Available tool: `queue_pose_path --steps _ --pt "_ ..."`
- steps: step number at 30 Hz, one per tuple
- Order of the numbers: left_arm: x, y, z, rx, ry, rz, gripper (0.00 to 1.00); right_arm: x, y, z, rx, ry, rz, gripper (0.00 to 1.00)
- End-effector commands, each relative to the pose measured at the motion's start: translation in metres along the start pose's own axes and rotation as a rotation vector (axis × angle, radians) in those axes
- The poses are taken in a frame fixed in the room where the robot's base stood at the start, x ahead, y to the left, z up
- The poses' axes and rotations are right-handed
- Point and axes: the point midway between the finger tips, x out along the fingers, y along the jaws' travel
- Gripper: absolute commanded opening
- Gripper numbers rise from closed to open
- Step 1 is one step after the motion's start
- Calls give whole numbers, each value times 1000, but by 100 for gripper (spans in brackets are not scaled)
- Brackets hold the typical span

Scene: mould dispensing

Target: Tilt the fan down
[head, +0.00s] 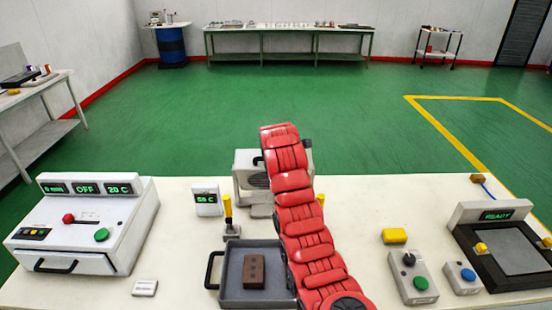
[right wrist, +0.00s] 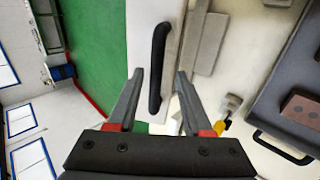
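The fan (head: 242,164) is a pale box on a stand at the middle back of the table, partly hidden behind my red right arm. In the right wrist view the fan's pale body (right wrist: 140,35) has a long black handle (right wrist: 158,70). My right gripper (right wrist: 160,76) is open, with one finger on each side of the handle and visible gaps between them. Its fingers are hidden behind the arm in the head view. My left gripper is not in view.
A dark tray (head: 232,295) with a brown block (head: 254,271) lies in front of the fan. A small display (head: 207,200) and a yellow-handled tool (head: 228,212) stand left of it. A control box (head: 85,225) is at left, a button box (head: 412,277) at right.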

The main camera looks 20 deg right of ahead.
Motion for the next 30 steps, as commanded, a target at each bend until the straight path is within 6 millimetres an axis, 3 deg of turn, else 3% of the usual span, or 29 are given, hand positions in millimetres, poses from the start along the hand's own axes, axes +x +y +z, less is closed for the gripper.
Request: queue_pose_path --steps 11,14,23,25,30 --pt "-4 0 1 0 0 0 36 -8 2 0 0 1 8 50" --pt "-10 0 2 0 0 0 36 -21 0 -1 0 1 7 50" --pt "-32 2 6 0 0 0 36 -87 1 -1 2 3 12 50" --pt "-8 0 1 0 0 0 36 -100 8 0 1 0 5 50" --pt "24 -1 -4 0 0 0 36 -110 8 0 -1 -1 2 50"
